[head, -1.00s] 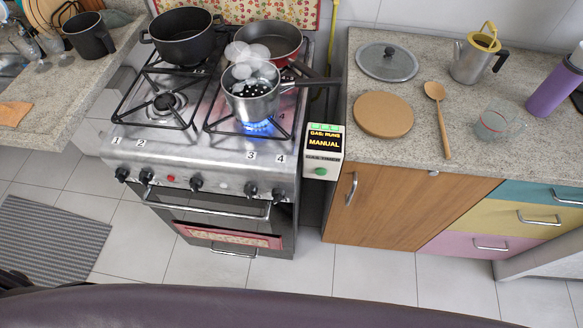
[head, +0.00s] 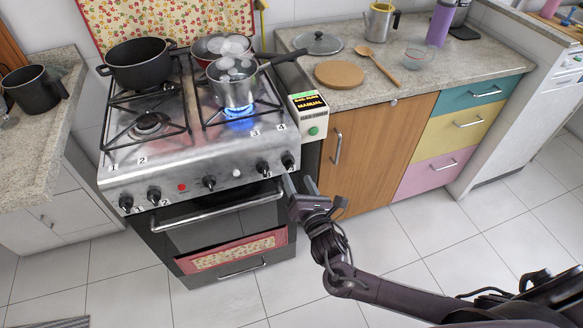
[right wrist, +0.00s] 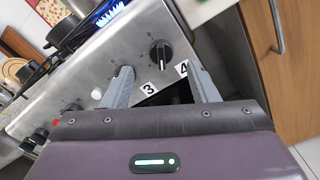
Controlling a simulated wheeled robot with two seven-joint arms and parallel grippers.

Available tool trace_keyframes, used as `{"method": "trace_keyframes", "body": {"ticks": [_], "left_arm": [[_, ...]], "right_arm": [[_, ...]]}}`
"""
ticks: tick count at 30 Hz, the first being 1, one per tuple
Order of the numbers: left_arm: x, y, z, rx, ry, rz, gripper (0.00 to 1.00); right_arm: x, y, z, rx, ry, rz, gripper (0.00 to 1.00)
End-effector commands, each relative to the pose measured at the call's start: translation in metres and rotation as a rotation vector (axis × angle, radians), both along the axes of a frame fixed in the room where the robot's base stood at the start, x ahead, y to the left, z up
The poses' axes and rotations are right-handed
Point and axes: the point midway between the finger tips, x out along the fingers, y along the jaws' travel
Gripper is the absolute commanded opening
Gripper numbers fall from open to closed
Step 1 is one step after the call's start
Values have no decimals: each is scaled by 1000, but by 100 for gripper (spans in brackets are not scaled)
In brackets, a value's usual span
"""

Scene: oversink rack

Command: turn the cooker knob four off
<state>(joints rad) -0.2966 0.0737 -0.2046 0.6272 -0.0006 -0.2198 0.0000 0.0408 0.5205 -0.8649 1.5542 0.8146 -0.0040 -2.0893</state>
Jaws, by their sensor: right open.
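The cooker (head: 170,178) has a row of black knobs along its front panel. Knob four (head: 288,160) is the rightmost, with the label 4 above it on the top edge; it also shows in the right wrist view (right wrist: 160,50), beyond the fingertips. Knob three (head: 262,168) is to its left. A blue flame (head: 238,111) burns under the steaming saucepan (head: 231,93) at the front right burner. My right gripper (head: 298,184) is open and empty, just below and in front of knob four, apart from it. Its open fingers (right wrist: 160,88) also show in the right wrist view. My left gripper is out of view.
A gas timer box (head: 310,114) reading MANUAL stands at the cooker's right edge. The oven handle (head: 217,206) runs below the knobs. A black pot (head: 140,64) and a red pan (head: 222,46) stand on the back burners. The wooden cupboard (head: 375,145) is on the right.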

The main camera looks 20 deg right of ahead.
Motion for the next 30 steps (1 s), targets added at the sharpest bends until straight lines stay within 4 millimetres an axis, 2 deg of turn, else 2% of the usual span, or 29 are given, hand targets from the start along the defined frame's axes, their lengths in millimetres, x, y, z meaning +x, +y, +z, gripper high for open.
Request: {"method": "trace_keyframes", "body": {"ticks": [3, 10, 15, 22, 30], "left_arm": [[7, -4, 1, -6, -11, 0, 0], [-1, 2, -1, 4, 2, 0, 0], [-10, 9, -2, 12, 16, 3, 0], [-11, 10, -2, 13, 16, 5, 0], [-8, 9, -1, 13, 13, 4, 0]], "right_arm": [[22, 0, 1, 1, -2, -2, 54], [53, 2, 1, 3, 0, -2, 54], [62, 2, 0, 4, 2, -1, 54], [62, 2, 0, 5, 2, -1, 54], [62, 2, 0, 5, 3, -1, 18]]}}
